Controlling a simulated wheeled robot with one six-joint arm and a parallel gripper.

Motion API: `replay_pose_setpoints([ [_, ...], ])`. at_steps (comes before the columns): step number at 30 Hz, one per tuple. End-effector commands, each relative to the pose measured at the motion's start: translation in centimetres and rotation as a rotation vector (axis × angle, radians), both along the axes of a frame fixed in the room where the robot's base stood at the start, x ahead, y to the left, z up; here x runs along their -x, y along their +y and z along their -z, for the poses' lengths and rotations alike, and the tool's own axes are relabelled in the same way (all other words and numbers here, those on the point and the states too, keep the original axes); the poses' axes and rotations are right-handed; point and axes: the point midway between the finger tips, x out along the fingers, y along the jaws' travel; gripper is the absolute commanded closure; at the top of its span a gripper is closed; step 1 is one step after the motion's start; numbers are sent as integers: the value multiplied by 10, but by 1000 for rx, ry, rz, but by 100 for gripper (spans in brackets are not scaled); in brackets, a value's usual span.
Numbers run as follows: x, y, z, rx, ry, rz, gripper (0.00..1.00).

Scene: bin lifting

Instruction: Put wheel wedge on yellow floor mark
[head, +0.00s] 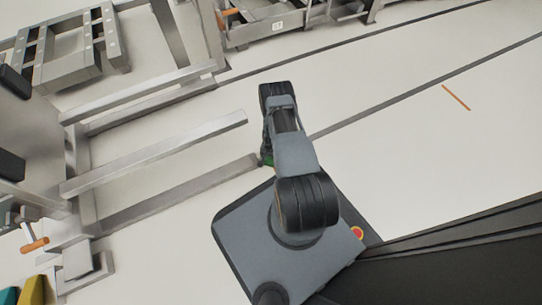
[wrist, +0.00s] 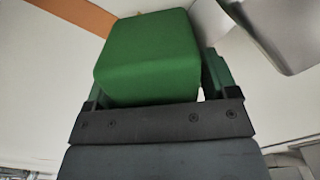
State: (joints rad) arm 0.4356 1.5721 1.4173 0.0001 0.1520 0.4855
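A green block (wrist: 150,60), which looks like the wheel wedge, fills the middle of the wrist view. My gripper (wrist: 158,75) has its dark green fingers on both sides of the block and appears shut on it. In the head view only a small green piece (head: 267,159) shows beside my arm, and my arm hides most of the gripper. A thin orange floor mark (head: 456,97) lies on the pale floor at the right of the head view; no clearly yellow mark shows. An orange strip (wrist: 82,14) crosses the upper left of the wrist view; I cannot tell whether it is the same mark.
A metal frame with long bars (head: 155,155) stands at the left, close to my arm. A yellow block (head: 33,290) and a teal one (head: 8,296) are at the lower left. Metal carts (head: 290,20) stand at the back. The floor at the right is open, crossed by dark lines.

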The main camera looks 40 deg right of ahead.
Motion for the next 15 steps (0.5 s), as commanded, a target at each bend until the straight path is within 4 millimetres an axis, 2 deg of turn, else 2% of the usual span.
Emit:
replay_pose_setpoints([
  [10,0,0,-3,0,0,0,15],
  [15,-1,0,-28,0,-1,0,15],
])
